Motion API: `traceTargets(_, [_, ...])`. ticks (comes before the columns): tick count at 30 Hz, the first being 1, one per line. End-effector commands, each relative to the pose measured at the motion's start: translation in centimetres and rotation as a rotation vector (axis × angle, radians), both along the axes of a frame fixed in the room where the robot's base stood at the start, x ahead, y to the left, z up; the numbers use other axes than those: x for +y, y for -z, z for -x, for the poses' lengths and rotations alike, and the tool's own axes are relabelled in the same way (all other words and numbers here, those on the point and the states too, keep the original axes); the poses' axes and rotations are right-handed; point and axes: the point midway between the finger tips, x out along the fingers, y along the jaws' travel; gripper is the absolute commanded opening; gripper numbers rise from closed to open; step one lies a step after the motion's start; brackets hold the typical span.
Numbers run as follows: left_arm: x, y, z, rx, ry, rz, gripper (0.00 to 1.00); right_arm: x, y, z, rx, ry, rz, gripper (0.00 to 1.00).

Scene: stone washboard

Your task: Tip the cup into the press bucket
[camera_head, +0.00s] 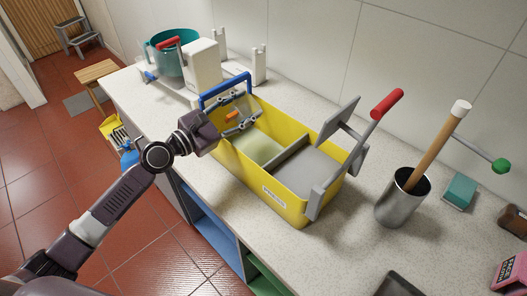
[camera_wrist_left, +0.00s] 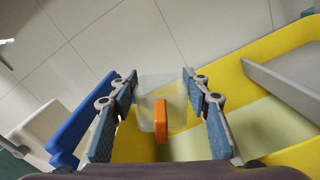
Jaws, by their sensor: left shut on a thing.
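The press bucket (camera_head: 283,204) is a yellow box on the counter, divided by a grey wall; a pale yellow-green surface shows in its left compartment. A grey press with a red handle (camera_head: 387,103) stands at its right end. My left gripper (camera_head: 238,112) is over the bucket's left end. In the left wrist view, my left gripper (camera_wrist_left: 161,98) is shut on a clear cup (camera_wrist_left: 174,94) with an orange part (camera_wrist_left: 161,120). The orange part also shows in the head view; the cup's walls hardly show there. I cannot tell its exact tilt or contents. My right gripper is out of view.
A blue handle (camera_head: 225,87) rises at the bucket's left end. A metal holder (camera_head: 401,201) with a wooden-handled tool stands to the right, near a teal sponge (camera_head: 460,191). A white machine with a teal bowl (camera_head: 174,59) stands at the back left.

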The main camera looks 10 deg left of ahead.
Motion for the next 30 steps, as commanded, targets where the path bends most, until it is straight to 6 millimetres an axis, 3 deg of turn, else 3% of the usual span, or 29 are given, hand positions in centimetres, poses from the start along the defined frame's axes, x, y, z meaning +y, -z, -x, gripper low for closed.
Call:
traceTargets(9, [3.4, 0.7, 3.1, 0.059, 0.001, 0.086, 0.19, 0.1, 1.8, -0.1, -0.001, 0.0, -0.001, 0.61])
traceTargets(12, [3.5, -1.6, 3.0, 0.068, 0.001, 0.105, 0.19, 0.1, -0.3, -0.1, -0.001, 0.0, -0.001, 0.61])
traceTargets(30, [4.5, -8.2, 2.2, 0.129, -0.001, 0.2, 0.19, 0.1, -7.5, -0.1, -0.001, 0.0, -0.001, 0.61])
